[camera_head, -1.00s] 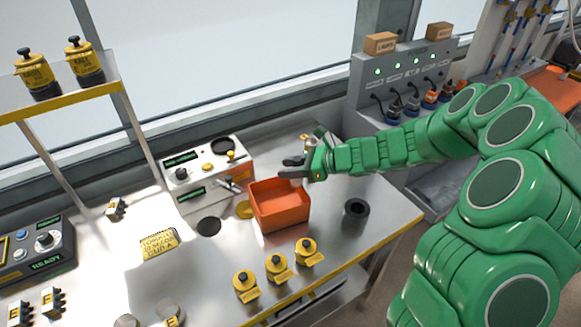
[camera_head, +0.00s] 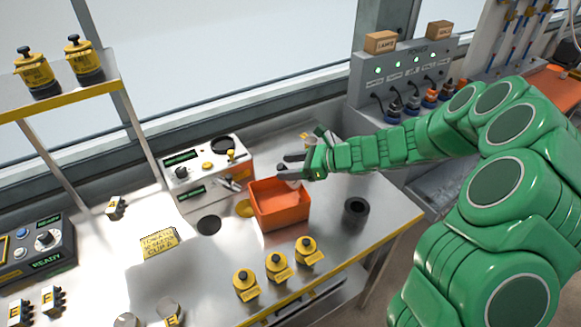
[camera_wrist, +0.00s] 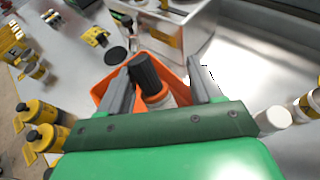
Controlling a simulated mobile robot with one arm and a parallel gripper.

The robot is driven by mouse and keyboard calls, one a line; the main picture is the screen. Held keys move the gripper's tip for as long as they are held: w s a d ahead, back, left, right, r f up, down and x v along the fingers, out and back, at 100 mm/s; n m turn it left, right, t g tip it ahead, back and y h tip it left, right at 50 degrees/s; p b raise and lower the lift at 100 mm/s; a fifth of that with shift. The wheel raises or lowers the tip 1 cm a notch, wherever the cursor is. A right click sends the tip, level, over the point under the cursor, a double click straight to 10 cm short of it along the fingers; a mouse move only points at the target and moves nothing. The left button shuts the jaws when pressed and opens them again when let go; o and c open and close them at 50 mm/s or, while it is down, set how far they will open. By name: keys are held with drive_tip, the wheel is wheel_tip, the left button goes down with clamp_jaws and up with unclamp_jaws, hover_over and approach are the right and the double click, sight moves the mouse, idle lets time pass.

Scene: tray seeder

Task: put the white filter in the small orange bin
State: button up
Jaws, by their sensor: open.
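The small orange bin (camera_head: 280,222) stands on the steel bench, open at the top. My gripper (camera_head: 291,164) is over its back right corner, with its fingers spread. In the wrist view the open gripper (camera_wrist: 160,78) reaches over the bin (camera_wrist: 180,76). A white-bodied piece with a dark cap and an orange band, apparently the white filter (camera_wrist: 155,97), shows between the fingers, close to the left one. In the head view its white part (camera_head: 292,182) shows just below the fingers at the bin's rim. I cannot tell whether it rests on the bin's floor.
A white control box (camera_head: 205,172) stands behind and left of the bin. A dark cup (camera_head: 356,211) is to its right. A yellow label (camera_head: 159,243) lies to the left.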

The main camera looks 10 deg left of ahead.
drive_tip(key=v, duration=1.2)
